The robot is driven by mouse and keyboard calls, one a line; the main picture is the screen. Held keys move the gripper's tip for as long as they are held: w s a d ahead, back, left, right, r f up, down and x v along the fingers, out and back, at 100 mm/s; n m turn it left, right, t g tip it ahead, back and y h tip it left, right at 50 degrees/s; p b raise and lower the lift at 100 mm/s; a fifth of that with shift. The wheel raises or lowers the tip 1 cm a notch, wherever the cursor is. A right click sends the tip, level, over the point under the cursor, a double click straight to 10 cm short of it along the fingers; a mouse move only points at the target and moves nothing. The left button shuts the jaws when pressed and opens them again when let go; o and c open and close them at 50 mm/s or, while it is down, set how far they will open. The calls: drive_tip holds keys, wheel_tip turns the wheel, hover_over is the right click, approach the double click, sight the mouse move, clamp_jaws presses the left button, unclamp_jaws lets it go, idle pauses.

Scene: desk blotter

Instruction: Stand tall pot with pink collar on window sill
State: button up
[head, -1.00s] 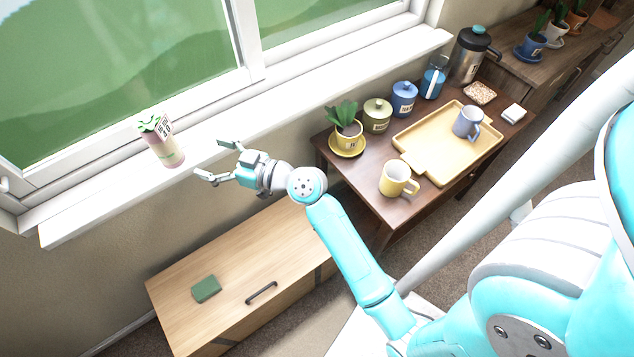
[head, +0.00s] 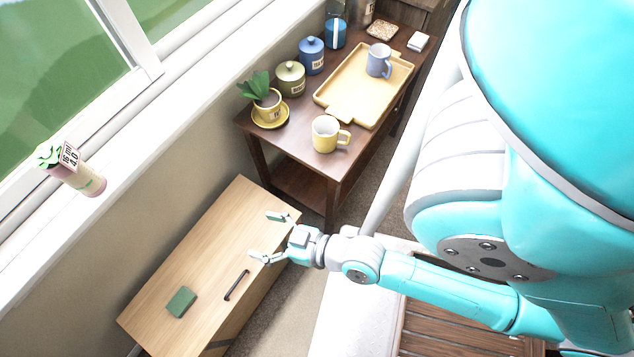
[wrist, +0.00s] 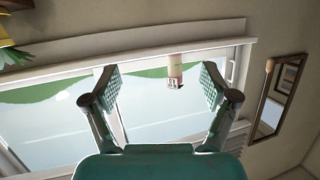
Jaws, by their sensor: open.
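The tall pot with a pink body, a green plant and a white label (head: 85,180) stands on the white window sill (head: 120,178) at the left of the head view. It also shows in the wrist view, upside down, as the pot (wrist: 175,72) on the sill between my fingers but well beyond them. My gripper (head: 262,236) is open and empty, in front of and above the wooden cabinet, apart from the pot and the sill. The pot's collar is too small to make out clearly.
A light wooden cabinet (head: 205,250) with a green block (head: 181,301) on top stands below the sill. A dark side table (head: 318,160) holds a yellow tray (head: 340,92), a yellow mug (head: 327,133), a potted plant (head: 268,104) and canisters. The sill beside the pot is clear.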

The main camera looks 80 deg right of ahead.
drive_tip(key=s+r, duration=0.3)
drive_tip(key=s, duration=0.4)
drive_tip(key=s+a+r+n, duration=0.1)
drive_tip(key=s+r, duration=0.2)
drive_tip(key=s, duration=0.3)
drive_tip(key=shift+s+a+r+y, duration=0.3)
drive_tip(key=shift+s+r+y, duration=0.05)
drive_tip(key=shift+s+y, duration=0.05)
idle(0.4)
